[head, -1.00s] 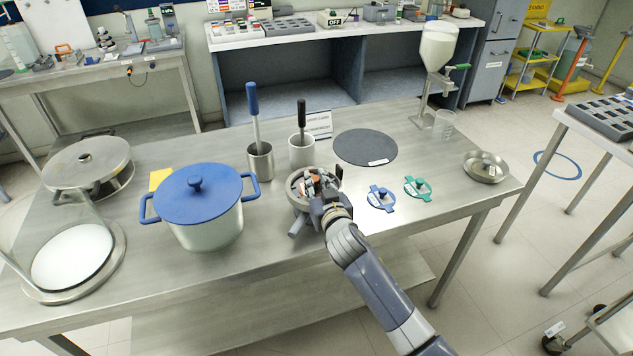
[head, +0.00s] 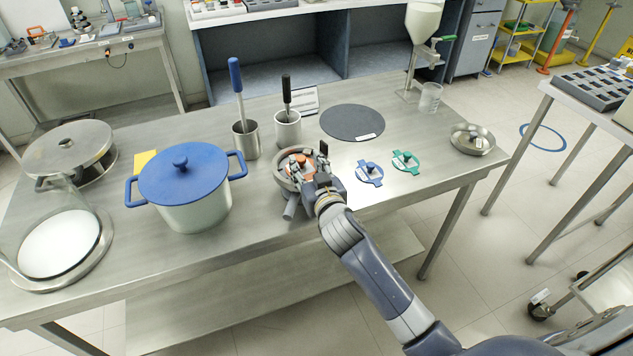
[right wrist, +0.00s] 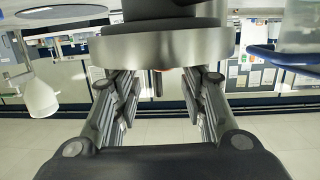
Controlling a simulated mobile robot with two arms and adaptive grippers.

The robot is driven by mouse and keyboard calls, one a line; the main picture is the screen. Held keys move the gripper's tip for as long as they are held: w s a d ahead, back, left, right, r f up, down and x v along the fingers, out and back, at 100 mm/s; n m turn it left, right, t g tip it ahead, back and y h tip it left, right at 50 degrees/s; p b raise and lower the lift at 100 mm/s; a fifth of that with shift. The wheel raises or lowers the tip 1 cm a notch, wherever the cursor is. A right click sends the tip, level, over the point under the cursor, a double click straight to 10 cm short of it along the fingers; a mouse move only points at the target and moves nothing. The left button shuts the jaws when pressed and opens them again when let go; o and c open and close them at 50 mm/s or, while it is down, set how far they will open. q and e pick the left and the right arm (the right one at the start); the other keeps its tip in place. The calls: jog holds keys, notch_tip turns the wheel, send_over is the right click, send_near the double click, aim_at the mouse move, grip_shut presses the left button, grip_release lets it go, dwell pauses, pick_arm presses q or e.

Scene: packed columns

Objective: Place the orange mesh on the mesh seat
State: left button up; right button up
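The orange mesh (head: 299,161) is a small round disc lying inside the round grey metal holder (head: 280,176), which I take for the mesh seat. Whether it lies flat and fully down cannot be told. My right gripper (head: 309,163) is at the holder's right side, its fingers partly covering it. In the right wrist view, the two fingers (right wrist: 160,106) stand apart with nothing between them. The holder's metal rim (right wrist: 165,48) is just beyond them, with a sliver of orange under it. My left gripper is out of view.
Left of the holder stands a pot with a blue lid (head: 184,172). Blue (head: 370,173) and green (head: 405,161) discs lie at right, near a dark round mat (head: 352,122).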

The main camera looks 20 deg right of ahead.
jog(key=s+r+b, duration=0.1)
jog(key=s, duration=0.7)
jog(key=shift+s+r, duration=0.25)
jog(key=shift+s, duration=0.1)
jog(key=s+d+f+n+g, duration=0.1)
jog(key=s+f+g, duration=0.6)
jog(key=s, duration=0.7)
jog(key=s+f+n+g, duration=0.1)
jog(key=s+f+g, duration=0.4)
jog(key=s+f, duration=0.65)
jog(key=s+f+g, duration=0.1)
jog(key=s+f, duration=0.2)
jog(key=f, duration=1)
jog(key=s+f+g, duration=0.1)
jog(key=s+f, duration=0.2)
jog(key=f, duration=0.9)
jog(key=s+d+f+g, duration=0.1)
jog(key=s+d+f, duration=0.2)
jog(key=s+f, duration=1.2)
jog(key=shift+s+n+y, duration=0.3)
jog(key=shift+s+n, duration=0.1)
jog(key=shift+s, duration=0.2)
